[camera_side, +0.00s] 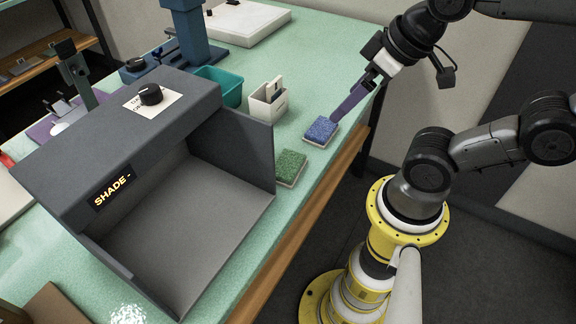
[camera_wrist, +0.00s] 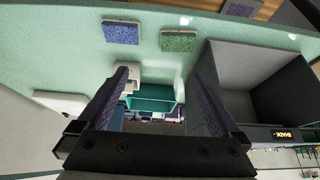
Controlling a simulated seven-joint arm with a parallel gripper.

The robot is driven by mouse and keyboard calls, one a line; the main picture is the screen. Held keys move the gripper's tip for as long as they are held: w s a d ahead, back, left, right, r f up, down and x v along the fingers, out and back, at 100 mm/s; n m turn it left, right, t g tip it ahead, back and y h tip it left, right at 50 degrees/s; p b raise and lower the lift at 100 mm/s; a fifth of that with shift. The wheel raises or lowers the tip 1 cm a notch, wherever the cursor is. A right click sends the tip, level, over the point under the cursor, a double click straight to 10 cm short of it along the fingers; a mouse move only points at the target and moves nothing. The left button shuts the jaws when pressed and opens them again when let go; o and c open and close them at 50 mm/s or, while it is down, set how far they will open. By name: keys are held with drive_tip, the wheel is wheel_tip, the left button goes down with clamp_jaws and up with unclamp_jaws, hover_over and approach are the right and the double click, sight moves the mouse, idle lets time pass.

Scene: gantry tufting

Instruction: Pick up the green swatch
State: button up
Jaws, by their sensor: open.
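The green swatch (camera_side: 290,167) is a small tufted square with a pale edge, lying flat on the table beside the grey booth's open front. It also shows in the wrist view (camera_wrist: 178,41), to the right of the blue swatch. The blue swatch (camera_side: 321,131) lies further back on the table, apart from the green one; the wrist view shows it too (camera_wrist: 121,33). My gripper (camera_side: 335,118) is by the blue swatch in the side view. In the wrist view its two purple fingers (camera_wrist: 163,85) stand wide apart with nothing between them. Whether it touches the blue swatch is unclear.
The grey shade booth (camera_side: 150,130) stands left of the green swatch, its side wall close by. A white holder (camera_side: 267,104) and a teal bin (camera_side: 222,84) stand behind. The table's wooden front edge (camera_side: 300,232) runs near both swatches.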

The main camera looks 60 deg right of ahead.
drive_tip(key=n, duration=0.2)
drive_tip(key=n+g+y, duration=0.3)
drive_tip(key=n+g, duration=0.3)
drive_tip(key=n, duration=1.1)
hover_over(288, 163)
drive_tip(key=d, duration=0.1)
drive_tip(key=f, duration=1.2)
drive_tip(key=shift+s+d+f, duration=0.1)
drive_tip(key=shift+d+f, duration=0.05)
drive_tip(key=shift+d, duration=0.05)
drive_tip(key=shift+x, duration=2.7)
drive_tip(key=shift+d+f, duration=0.15)
drive_tip(key=shift+f, duration=0.1)
drive_tip(key=shift+w, duration=0.25)
drive_tip(key=shift+c, duration=0.2)
